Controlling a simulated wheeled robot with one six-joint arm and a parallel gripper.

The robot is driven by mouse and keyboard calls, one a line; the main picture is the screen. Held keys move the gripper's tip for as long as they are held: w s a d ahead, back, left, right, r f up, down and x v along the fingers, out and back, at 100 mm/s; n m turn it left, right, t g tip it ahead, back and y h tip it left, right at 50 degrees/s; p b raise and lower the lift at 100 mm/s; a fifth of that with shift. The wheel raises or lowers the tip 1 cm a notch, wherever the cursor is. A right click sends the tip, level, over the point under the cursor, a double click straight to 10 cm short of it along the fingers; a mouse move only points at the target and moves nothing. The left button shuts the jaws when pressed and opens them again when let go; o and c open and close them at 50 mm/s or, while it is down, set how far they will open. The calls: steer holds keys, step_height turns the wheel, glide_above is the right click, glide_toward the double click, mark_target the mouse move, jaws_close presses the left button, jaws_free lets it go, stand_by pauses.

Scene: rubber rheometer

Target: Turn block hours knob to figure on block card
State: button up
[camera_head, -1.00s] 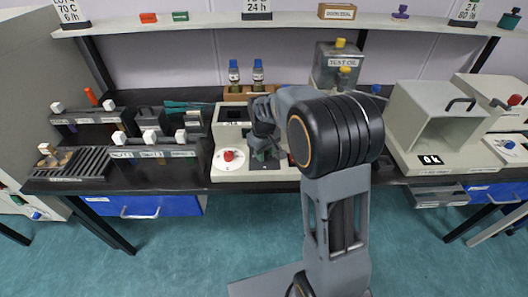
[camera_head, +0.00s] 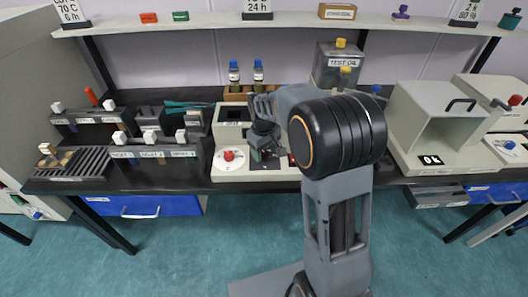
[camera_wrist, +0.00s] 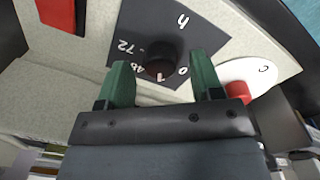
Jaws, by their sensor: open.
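The hours knob (camera_wrist: 160,62) is a dark round knob with a white pointer mark, on a dark plate (camera_wrist: 190,25) lettered h. The figures 72, 48 and 0 show around it. The pointer mark is on its lower side in the wrist view, between 48 and 0. My gripper (camera_wrist: 160,68) is open, with one green finger on each side of the knob; contact cannot be told. In the head view my gripper (camera_head: 264,150) is over the block (camera_head: 230,177) and hides the knob. A shelf card (camera_head: 257,8) reads 24 h; other cards stand at both ends.
A red knob (camera_head: 228,155) on a white dial is close to the left of my gripper; it shows in the wrist view (camera_wrist: 238,94). Bottles (camera_head: 258,72) and a TEST OIL tank (camera_head: 338,65) stand behind. Racks (camera_head: 155,152) are left, a grey oven (camera_head: 430,125) right.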

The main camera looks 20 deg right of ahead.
mark_target(263, 154)
step_height(263, 154, up, 13)
steer(key=p, duration=0.1)
steer(key=shift+a, duration=0.25)
steer(key=shift+s+f, duration=0.1)
stand_by(0.3)
